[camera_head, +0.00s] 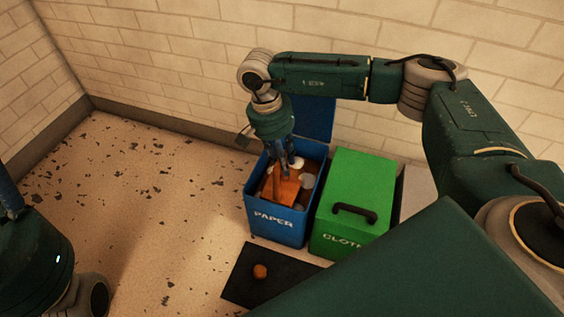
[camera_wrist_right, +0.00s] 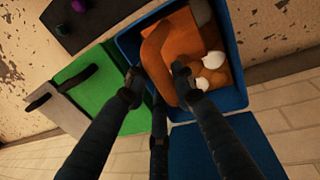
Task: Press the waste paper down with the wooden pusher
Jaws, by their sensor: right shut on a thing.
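The blue bin marked PAPER (camera_head: 276,226) stands open, its lid (camera_head: 314,118) raised behind it. My right gripper (camera_head: 285,170) points down into the bin and is shut on the orange-brown wooden pusher (camera_head: 281,190), whose broad block is inside the bin. In the right wrist view the fingers (camera_wrist_right: 160,88) close around the upper part of the pusher (camera_wrist_right: 166,62). White and brownish crumpled waste paper (camera_wrist_right: 212,61) lies beside the block; what is under the block is hidden. My left arm shows at the left edge of the head view, its gripper out of sight.
A green bin (camera_head: 350,190) with a shut lid and black handle stands right beside the blue one. The floor at left is clear.

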